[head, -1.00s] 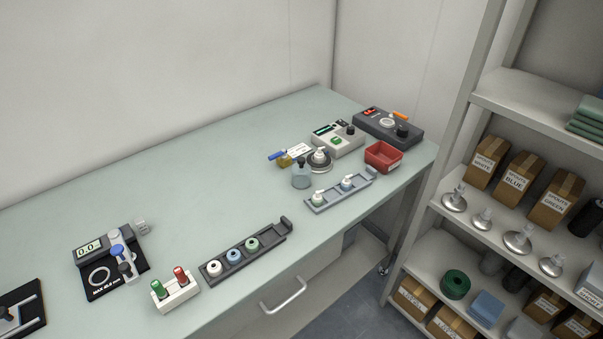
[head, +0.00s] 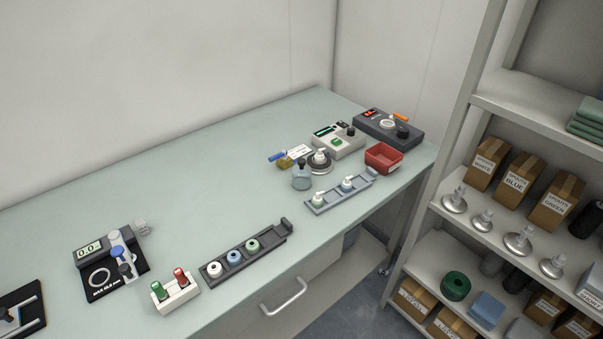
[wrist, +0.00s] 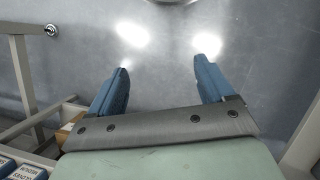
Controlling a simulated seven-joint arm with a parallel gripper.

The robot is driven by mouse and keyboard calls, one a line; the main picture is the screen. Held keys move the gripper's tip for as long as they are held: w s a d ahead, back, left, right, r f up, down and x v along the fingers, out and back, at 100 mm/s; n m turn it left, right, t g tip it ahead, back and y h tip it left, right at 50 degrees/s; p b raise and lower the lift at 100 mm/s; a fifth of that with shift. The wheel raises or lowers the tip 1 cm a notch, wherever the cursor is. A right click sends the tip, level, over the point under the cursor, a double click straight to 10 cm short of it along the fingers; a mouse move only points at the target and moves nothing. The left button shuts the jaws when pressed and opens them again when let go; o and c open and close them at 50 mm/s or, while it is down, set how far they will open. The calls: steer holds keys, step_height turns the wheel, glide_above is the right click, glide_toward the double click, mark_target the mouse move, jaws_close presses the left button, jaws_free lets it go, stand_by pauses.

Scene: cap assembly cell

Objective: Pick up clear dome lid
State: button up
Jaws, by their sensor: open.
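A clear dome lid (head: 301,178) with a dark knob on top stands upright on the pale green bench in the head view. It is left of and in front of a dark round base with a white-topped part (head: 319,161). My gripper (wrist: 163,72) shows only in the wrist view. Its two blue fingers are wide apart with nothing between them. Grey floor lies beyond the fingertips, and the lid is not visible there. My gripper is out of the head view, so its distance from the lid cannot be told.
A light grey-blue tray (head: 340,194) lies close in front of the lid. A yellow block with a blue-ended tool (head: 290,157) is behind it. A red bin (head: 383,157) and two instrument boxes stand right. The bench's left middle is clear. Shelving (head: 530,110) stands right.

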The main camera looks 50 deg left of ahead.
mark_target(301, 160)
steer(key=w+a+r+n+t, duration=0.3)
steer(key=w+a+r+n, duration=0.1)
steer(key=w+a+r, duration=1)
steer(key=w+a+r+n+t, duration=0.2)
steer(key=w+a+r+t, duration=0.1)
steer(key=a+r, duration=1.2)
steer(key=s+a+r+n+y, duration=0.1)
steer(key=a+r, duration=0.4)
steer(key=a, duration=0.1)
steer(key=s+a+r+n+y, duration=0.1)
steer(key=s+a+r, duration=0.1)
steer(key=a+r, duration=0.4)
steer(key=s+a+r+t+y, duration=0.1)
steer(key=s+a+r, duration=0.1)
steer(key=a+r, duration=0.3)
steer(key=shift+s+a+r+n, duration=0.1)
steer(key=shift+a+r+n, duration=0.1)
steer(key=shift+a, duration=0.45)
steer(key=shift+a+r+n, duration=0.1)
steer(key=shift+a+n, duration=0.1)
steer(key=shift+a, duration=0.45)
steer(key=s+a+r+n+g+y, duration=0.2)
steer(key=s+a+r+y, duration=0.1)
steer(key=s+a+r, duration=1.05)
steer(key=x, duration=1.6)
steer(key=shift+w+a+f, duration=0.1)
steer(key=shift+w+a, duration=0.2)
